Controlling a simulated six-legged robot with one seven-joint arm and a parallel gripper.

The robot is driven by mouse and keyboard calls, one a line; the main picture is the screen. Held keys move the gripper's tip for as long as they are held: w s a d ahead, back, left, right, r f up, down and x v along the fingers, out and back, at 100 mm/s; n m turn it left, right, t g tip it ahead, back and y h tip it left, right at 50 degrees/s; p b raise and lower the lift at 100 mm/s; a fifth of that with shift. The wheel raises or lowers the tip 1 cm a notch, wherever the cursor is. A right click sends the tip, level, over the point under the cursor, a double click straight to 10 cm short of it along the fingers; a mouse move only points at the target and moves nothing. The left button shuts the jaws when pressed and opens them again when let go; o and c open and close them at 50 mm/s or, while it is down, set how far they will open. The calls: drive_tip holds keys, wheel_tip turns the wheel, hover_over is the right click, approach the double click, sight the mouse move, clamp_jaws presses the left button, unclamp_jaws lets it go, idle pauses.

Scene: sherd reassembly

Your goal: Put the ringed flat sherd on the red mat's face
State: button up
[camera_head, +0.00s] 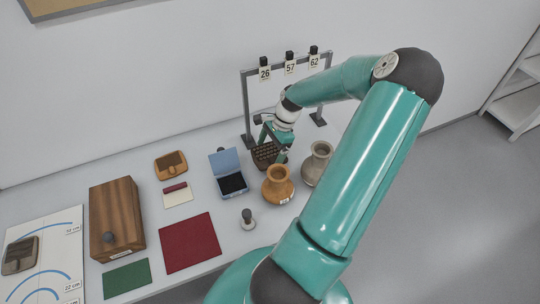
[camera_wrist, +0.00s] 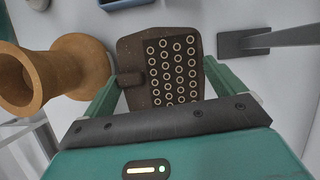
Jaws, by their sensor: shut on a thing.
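The ringed flat sherd (camera_wrist: 172,70) is dark brown, with rows of pale rings on its face and a plain stub at its left side in the wrist view. My gripper (camera_wrist: 162,88) is shut on it, one finger at each side. In the head view the sherd (camera_head: 265,154) shows under my gripper (camera_head: 275,146), in front of the metal frame. I cannot tell whether it touches the table. The red mat (camera_head: 190,242) lies flat and bare near the table's front edge, to the left and nearer.
An orange vase (camera_head: 277,188), a grey vase (camera_head: 316,166) and an open blue box (camera_head: 229,180) stand close to my gripper. A small knobbed object (camera_head: 247,219) is right of the mat. A wooden box (camera_head: 116,215) and green mat (camera_head: 126,279) are left. The numbered frame (camera_head: 246,100) stands behind.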

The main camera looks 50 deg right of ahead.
sight(270, 154)
wheel_tip(270, 154, up, 6)
drive_tip(key=shift+r, duration=0.1)
